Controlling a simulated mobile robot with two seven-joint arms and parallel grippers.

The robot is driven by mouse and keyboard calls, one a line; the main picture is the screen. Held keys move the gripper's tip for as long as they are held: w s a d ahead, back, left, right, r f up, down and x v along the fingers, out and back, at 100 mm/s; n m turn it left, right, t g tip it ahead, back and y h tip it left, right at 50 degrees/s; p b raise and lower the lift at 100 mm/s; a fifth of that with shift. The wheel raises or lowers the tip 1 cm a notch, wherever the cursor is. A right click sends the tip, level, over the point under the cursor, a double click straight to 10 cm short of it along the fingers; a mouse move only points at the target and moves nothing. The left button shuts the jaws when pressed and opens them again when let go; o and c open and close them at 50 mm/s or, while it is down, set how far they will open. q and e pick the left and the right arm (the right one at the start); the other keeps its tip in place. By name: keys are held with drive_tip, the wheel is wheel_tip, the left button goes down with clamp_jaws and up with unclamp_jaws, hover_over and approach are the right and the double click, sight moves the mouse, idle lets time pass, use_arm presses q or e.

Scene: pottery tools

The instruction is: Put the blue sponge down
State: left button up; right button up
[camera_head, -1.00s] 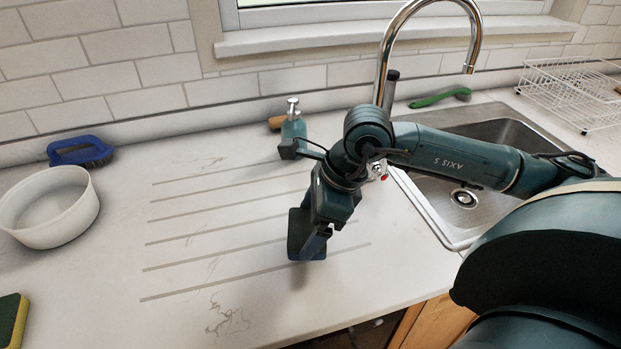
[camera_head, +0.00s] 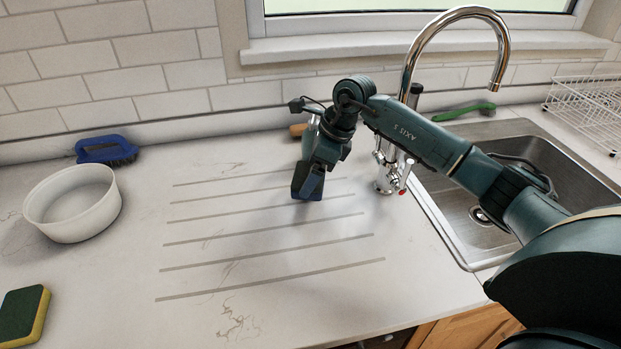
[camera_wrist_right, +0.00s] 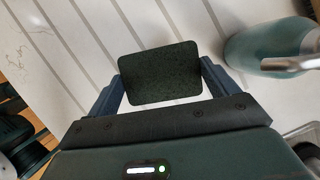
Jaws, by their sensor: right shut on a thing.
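My right gripper (camera_head: 309,178) is shut on the blue sponge (camera_head: 306,194), over the far part of the grooved draining area. The sponge shows a blue edge in the head view. In the right wrist view its dark green face (camera_wrist_right: 158,73) sits between the two fingers of my right gripper (camera_wrist_right: 161,85). I cannot tell whether the sponge touches the counter (camera_head: 250,318). My left gripper is not in view.
A teal soap bottle (camera_wrist_right: 268,47) stands close by, mostly hidden by my arm in the head view. The tap (camera_head: 404,90) and sink (camera_head: 478,212) are to the right. A white bowl (camera_head: 75,222), blue brush (camera_head: 103,151) and yellow-green sponge (camera_head: 22,315) lie left.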

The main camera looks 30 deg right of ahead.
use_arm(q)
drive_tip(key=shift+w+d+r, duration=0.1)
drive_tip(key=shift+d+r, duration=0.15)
use_arm(e)
drive_tip(key=shift+w+d, duration=0.15)
drive_tip(key=shift+w, duration=0.5)
use_arm(q)
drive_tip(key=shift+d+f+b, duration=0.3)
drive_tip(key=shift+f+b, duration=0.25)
drive_tip(key=shift+b, duration=0.5)
use_arm(e)
wheel_tip(320, 180, down, 3)
drive_tip(key=shift+f, duration=0.1)
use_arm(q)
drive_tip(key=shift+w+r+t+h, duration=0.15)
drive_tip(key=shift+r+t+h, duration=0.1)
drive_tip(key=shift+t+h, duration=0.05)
use_arm(e)
drive_tip(key=shift+f, duration=0.3)
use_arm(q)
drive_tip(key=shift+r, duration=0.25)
use_arm(e)
drive_tip(key=shift+r, duration=0.15)
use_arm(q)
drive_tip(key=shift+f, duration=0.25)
use_arm(e)
drive_tip(key=shift+f, duration=0.2)
drive_tip(key=o, duration=0.4)
drive_tip(key=shift+o, duration=0.2)
